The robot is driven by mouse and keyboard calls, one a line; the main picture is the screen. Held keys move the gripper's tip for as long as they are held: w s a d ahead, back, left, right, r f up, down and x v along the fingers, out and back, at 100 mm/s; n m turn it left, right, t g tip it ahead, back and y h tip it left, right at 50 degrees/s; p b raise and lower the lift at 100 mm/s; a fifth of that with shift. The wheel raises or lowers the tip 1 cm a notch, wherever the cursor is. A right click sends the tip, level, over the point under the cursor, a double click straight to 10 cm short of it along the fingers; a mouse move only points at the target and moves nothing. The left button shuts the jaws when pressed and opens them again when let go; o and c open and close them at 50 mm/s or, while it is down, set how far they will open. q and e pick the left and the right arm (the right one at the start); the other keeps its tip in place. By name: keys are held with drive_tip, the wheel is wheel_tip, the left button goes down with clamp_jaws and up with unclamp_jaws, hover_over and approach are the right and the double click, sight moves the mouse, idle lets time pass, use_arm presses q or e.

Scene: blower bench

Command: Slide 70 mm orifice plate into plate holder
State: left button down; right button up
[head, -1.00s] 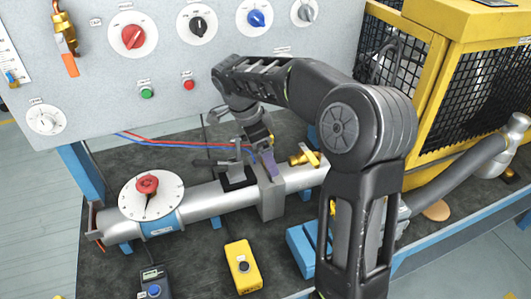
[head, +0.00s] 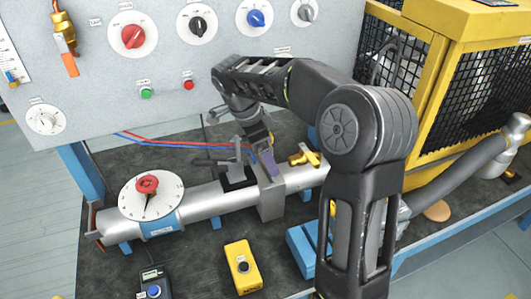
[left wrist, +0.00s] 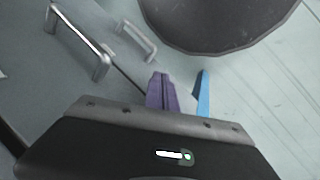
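The plate holder (head: 271,203) is a grey upright block set across the silver pipe on the bench. My right gripper (head: 268,166), with purple fingers, points down at the top of the holder. I cannot tell whether its fingers are apart or closed on a plate. The 70 mm orifice plate cannot be made out; the fingers and holder may hide it. My left gripper (left wrist: 162,92) shows only in the left wrist view; its purple fingers appear together with nothing visible between them.
The silver pipe (head: 205,202) carries a white dial with a red knob (head: 147,185) and a brass valve (head: 303,159). A yellow box (head: 242,266) and a dark handheld meter (head: 153,281) lie in front. A yellow cage (head: 470,100) stands right. My right arm blocks part of the bench.

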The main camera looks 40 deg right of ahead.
drive_tip(key=shift+w+a+r, duration=0.15)
drive_tip(key=shift+a+r, duration=0.1)
idle(0.3)
drive_tip(key=o, duration=1.7)
drive_tip(key=shift+o, duration=0.2)
drive_tip(key=shift+r, duration=0.15)
drive_tip(key=shift+w+a+r, duration=0.1)
drive_tip(key=shift+a+r, duration=0.05)
drive_tip(key=shift+r, duration=0.15)
drive_tip(key=p+v, duration=0.5)
drive_tip(key=v, duration=0.1)
drive_tip(key=shift+r, duration=0.45)
drive_tip(key=shift+s+f, duration=0.1)
drive_tip(key=shift+s, duration=0.15)
